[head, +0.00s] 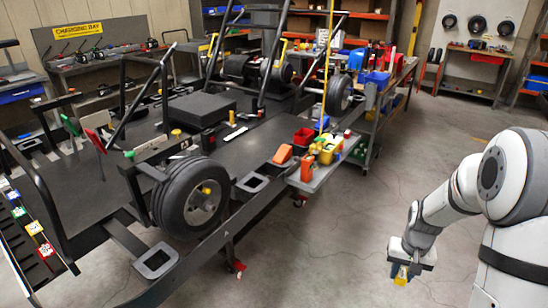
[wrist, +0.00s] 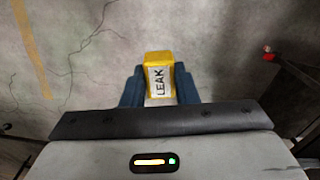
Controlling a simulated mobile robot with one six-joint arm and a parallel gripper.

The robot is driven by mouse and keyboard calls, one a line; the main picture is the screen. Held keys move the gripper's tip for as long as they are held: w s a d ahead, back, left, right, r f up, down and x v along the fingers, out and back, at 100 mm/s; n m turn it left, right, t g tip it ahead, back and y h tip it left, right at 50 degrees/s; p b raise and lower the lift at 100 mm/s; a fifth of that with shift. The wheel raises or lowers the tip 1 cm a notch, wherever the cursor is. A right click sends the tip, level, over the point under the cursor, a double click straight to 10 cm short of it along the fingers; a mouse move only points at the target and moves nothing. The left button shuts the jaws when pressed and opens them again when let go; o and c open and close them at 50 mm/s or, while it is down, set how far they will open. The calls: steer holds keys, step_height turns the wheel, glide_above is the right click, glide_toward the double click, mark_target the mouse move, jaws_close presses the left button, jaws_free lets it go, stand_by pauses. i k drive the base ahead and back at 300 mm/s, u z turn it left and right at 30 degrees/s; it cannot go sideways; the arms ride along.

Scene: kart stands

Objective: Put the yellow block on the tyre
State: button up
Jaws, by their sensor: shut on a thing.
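The yellow block (wrist: 159,58) has a white label reading "LEAK" and sits between the two blue fingers of my gripper (wrist: 160,88) in the wrist view. In the head view my gripper (head: 403,266) points down at the lower right, with the yellow block (head: 401,280) at its tip above the floor. The tyre (head: 192,197) is a black wheel mounted upright on the kart's near side, left of the middle in the head view. My gripper is well to the right of the tyre, apart from it. The block's far sides are hidden by the fingers.
Kart frame bars (head: 140,90) rise around the tyre. Open concrete floor (head: 330,240) lies between my gripper and the kart. A workbench (head: 478,50) stands at the back right.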

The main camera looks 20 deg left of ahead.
mark_target(187, 162)
steer(key=u, duration=0.75)
steer(key=i, duration=0.15)
steer(key=u, duration=0.75)
